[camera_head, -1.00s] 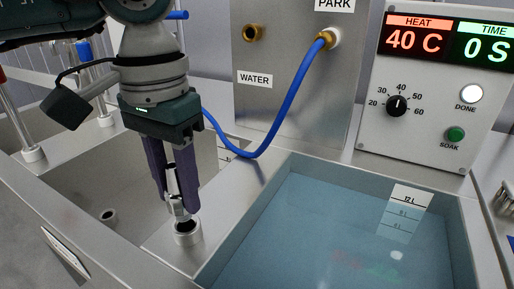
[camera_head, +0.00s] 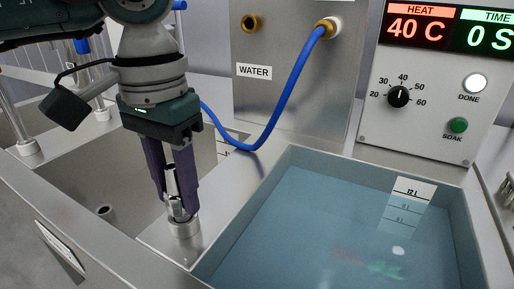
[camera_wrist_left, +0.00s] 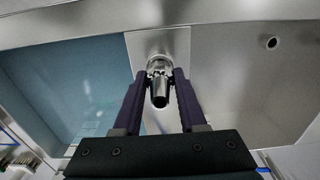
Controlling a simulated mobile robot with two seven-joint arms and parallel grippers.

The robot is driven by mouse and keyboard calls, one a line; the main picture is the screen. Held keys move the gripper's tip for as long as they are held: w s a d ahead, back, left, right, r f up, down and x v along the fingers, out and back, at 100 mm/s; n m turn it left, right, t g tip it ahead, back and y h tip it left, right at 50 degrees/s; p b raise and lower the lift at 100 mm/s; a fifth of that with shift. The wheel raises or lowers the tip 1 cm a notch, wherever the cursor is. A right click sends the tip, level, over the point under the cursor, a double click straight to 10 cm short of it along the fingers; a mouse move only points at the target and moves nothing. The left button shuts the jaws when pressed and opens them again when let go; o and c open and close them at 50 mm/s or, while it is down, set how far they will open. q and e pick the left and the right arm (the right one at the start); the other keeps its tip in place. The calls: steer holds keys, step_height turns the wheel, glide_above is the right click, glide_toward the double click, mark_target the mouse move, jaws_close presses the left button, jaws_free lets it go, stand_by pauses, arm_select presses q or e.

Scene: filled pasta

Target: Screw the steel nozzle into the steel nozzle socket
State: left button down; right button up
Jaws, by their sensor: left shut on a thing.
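My left gripper (camera_head: 179,210) points straight down and is shut on the steel nozzle (camera_head: 172,182), a shiny metal piece between its purple fingers. The steel nozzle socket (camera_head: 185,229) is a short metal ring on the steel deck, directly below the nozzle. The nozzle's lower end is at the socket's mouth; the fingers hide whether the threads are engaged. In the left wrist view the nozzle (camera_wrist_left: 159,92) sits between both fingertips (camera_wrist_left: 160,75), with the socket (camera_wrist_left: 159,63) just beyond it. My right gripper is not in view.
A water-filled basin (camera_head: 280,158) lies right of the socket. An empty steel sink (camera_head: 60,175) is on the left. A blue hose (camera_head: 285,95) hangs from the back panel (camera_head: 300,100). A control box (camera_head: 440,110) with a knob stands at the back right.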

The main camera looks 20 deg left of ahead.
arm_select(q)
steer(key=shift+f+b, duration=0.3)
steer(key=shift+b, duration=0.15)
stand_by(0.8)
steer(key=shift+c, duration=0.7)
jaws_free()
steer(key=shift+r, duration=0.15)
stand_by(0.7)
steer(key=shift+r+p, duration=2.2)
steer(key=shift+r, duration=1.25)
